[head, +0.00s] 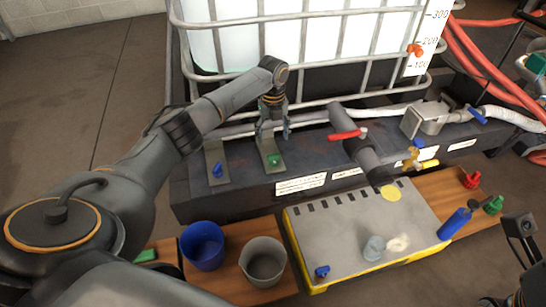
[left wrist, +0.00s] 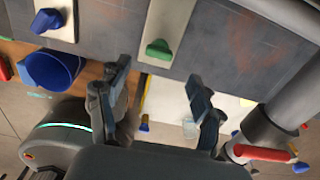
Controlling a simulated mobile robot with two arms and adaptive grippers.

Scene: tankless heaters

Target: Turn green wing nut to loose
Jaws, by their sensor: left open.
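The green wing nut (head: 274,160) sits on a grey upright plate (head: 268,144) on the dark base below the caged tank. In the left wrist view the green wing nut (left wrist: 158,49) shows just beyond and between my fingertips. My left gripper (head: 272,130) points down above the nut, its fingers apart and empty. In the left wrist view the left gripper (left wrist: 157,78) is also open, with a visible gap to the nut. A dark part of my right arm shows at the right edge of the head view; its fingers cannot be made out.
A blue wing nut (head: 217,170) on a similar plate is close on the left. A red-handled valve pipe (head: 362,155) stands to the right. Below are a blue bucket (head: 202,246), a grey bucket (head: 263,262) and a grey-topped yellow platform (head: 335,225) with small items.

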